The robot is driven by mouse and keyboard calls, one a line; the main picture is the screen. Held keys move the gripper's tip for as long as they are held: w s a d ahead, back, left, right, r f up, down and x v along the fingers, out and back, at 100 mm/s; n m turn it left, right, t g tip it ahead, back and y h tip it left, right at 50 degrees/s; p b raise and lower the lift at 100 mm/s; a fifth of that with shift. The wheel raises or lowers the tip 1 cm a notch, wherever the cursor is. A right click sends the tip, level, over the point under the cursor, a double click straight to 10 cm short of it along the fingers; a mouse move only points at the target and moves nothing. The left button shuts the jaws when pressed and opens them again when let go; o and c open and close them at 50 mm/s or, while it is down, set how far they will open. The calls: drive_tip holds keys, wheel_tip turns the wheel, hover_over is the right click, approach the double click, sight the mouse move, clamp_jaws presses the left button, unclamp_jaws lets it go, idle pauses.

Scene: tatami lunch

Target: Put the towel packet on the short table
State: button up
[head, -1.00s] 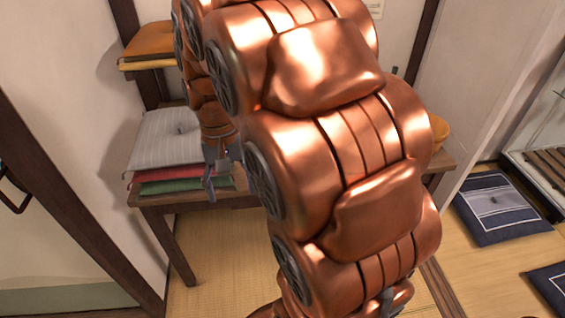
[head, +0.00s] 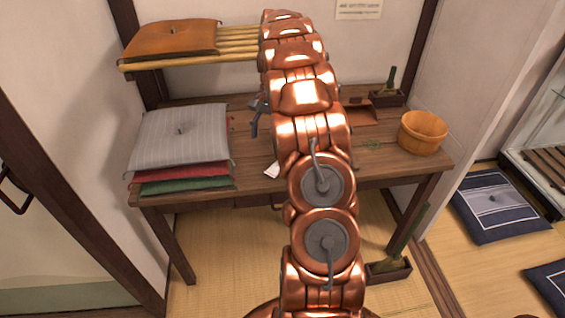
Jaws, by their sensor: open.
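A small white item with a reddish mark (head: 271,171), perhaps the towel packet, lies on the wooden table (head: 245,187) near its front edge. My arm hides part of it. My gripper (head: 255,118) is over the middle of the table, behind this item in the picture. Its grey fingers show beside my copper arm and are open, with nothing seen between them. I cannot tell whether this table is the short table; no other table shows clearly.
Grey, red and green cushions (head: 180,138) are stacked on the table's left. An orange cushion (head: 172,40) lies on a slatted shelf above. A wooden bucket (head: 422,133), dustpan (head: 360,114) and green ring (head: 373,144) are on the right. Navy cushions (head: 497,207) lie on the floor.

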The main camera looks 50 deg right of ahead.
drive_tip(key=d+f+m, duration=0.1)
drive_tip(key=d+f, duration=0.1)
drive_tip(key=d, duration=0.1)
drive_tip(key=d+f, duration=0.2)
drive_tip(key=d, duration=0.1)
drive_tip(key=d+f+m+t+y, duration=0.1)
drive_tip(key=d+f, duration=0.1)
drive_tip(key=d, duration=0.2)
drive_tip(key=shift+f+m, duration=0.3)
drive_tip(key=shift+f, duration=0.05)
drive_tip(key=shift+p+x, duration=0.4)
drive_tip(key=shift+x, duration=0.75)
drive_tip(key=shift+p+x, duration=0.85)
drive_tip(key=shift+x, duration=1.95)
drive_tip(key=shift+w, duration=0.2)
drive_tip(key=c, duration=1.1)
drive_tip(key=shift+r, duration=0.15)
